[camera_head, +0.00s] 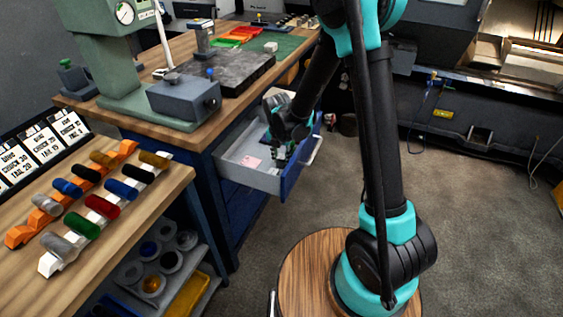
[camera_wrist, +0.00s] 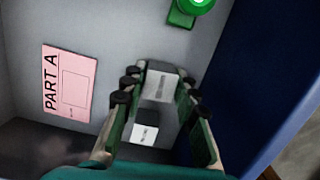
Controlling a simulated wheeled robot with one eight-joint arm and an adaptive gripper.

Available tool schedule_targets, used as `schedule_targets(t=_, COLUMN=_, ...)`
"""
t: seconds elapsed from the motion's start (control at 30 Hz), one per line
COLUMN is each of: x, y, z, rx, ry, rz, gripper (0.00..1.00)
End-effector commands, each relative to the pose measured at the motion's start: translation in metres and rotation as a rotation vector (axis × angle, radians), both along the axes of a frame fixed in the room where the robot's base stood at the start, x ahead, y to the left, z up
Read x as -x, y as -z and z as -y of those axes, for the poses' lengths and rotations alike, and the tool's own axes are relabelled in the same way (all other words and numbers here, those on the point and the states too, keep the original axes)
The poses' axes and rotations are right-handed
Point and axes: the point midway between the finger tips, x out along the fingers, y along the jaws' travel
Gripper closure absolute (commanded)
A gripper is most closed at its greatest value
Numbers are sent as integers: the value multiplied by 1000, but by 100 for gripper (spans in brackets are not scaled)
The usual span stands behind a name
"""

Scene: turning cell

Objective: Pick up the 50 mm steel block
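My gripper (camera_wrist: 160,88) reaches down into the open drawer, and it also shows in the head view (camera_head: 281,150). Its two fingers stand apart. A light grey block (camera_wrist: 161,82) with a small unreadable mark lies between the fingertips, very close to both; I cannot tell whether they press on it. A second block-like piece (camera_wrist: 144,132), with a pale marked face and a dark upper part, shows nearer the palm, between the fingers. I cannot read a size on either, so I cannot tell which is the 50 mm steel block.
The drawer (camera_head: 262,180) has a blue front close to the fingers. A pink "PART A" card (camera_wrist: 69,80) and a green round-topped piece (camera_wrist: 190,10) lie inside. The wooden bench (camera_head: 190,130) overhangs it, carrying a dark plate (camera_head: 235,70).

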Motion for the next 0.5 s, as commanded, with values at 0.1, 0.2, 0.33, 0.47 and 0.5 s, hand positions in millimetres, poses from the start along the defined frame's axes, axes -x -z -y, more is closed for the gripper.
schedule_targets(t=0.1, x=0, y=0, z=0, rx=0, ry=0, rz=0, gripper=89)
schedule_targets(t=0.2, x=0, y=0, z=0, rx=0, ry=0, rz=0, gripper=100)
schedule_targets(t=0.33, x=0, y=0, z=0, rx=0, ry=0, rz=0, gripper=100)
schedule_targets(t=0.47, x=0, y=0, z=0, rx=0, ry=0, rz=0, gripper=100)
schedule_targets(t=0.5, x=0, y=0, z=0, rx=0, ry=0, rz=0, gripper=100)
